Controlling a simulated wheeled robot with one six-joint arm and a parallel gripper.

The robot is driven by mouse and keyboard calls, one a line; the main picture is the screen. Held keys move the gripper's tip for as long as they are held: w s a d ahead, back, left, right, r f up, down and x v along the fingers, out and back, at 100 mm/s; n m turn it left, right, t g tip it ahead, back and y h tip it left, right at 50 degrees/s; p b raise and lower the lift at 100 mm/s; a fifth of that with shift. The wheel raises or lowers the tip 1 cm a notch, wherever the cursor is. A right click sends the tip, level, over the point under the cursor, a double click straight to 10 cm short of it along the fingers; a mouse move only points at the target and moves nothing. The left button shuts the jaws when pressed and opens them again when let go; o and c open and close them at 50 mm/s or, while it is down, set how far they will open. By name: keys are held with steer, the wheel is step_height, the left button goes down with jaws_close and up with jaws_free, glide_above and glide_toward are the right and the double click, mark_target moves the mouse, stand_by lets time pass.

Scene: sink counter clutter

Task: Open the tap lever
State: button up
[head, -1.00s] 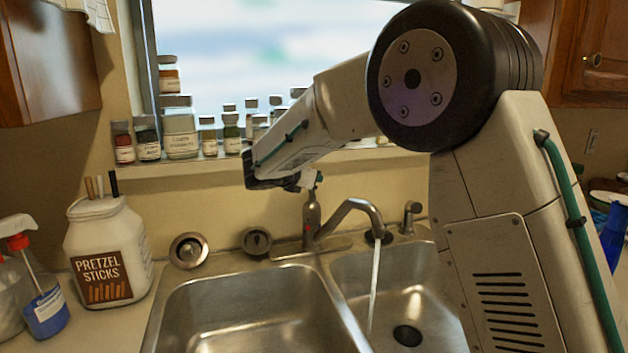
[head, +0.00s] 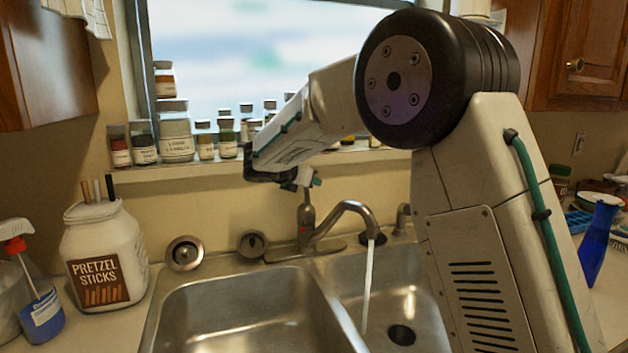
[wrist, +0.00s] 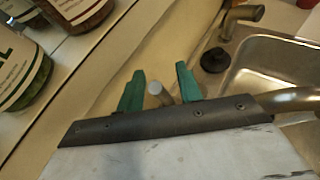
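The metal tap (head: 306,222) stands behind the double sink, its spout (head: 352,207) curving right over the right basin. A thin stream of water (head: 368,285) runs from the spout. My gripper (head: 308,181) is just above the tap's upright body, and it hides much of the tap's top in the head view. In the wrist view my gripper (wrist: 158,74) has its two green fingers apart. The grey rounded end of what looks like the tap lever (wrist: 161,94) shows between them. I cannot tell whether either finger touches it.
Several jars (head: 176,140) line the window sill behind my arm. A pretzel sticks jar (head: 103,265) and a spray bottle (head: 38,310) stand on the left counter. A blue bottle (head: 600,240) stands on the right. The left basin (head: 245,305) is empty.

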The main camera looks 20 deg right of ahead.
steer(key=v, duration=0.7)
steer(key=shift+s+a+r, duration=0.15)
steer(key=shift+s+a, duration=0.05)
steer(key=shift+a, duration=0.05)
steer(key=s+d+f+m+g+y, duration=0.1)
steer(key=s+d+f+m+g, duration=0.15)
steer(key=s+m, duration=0.45)
steer(key=s+d+f+m+g+y, duration=0.1)
steer(key=s+d+f+m+g, duration=0.2)
steer(key=s, duration=0.6)
steer(key=s+f+m+y, duration=0.1)
steer(key=s+m+y, duration=0.2)
steer(key=s+m, duration=0.4)
steer(key=s+d+f+m+g+y, duration=0.1)
steer(key=s+m+y, duration=0.3)
steer(key=s, duration=2)
steer(key=m, duration=0.4)
steer(key=shift+s+d+f+m+y, duration=0.25)
steer(key=shift+d+f+m+y, duration=0.05)
steer(key=shift+f, duration=0.05)
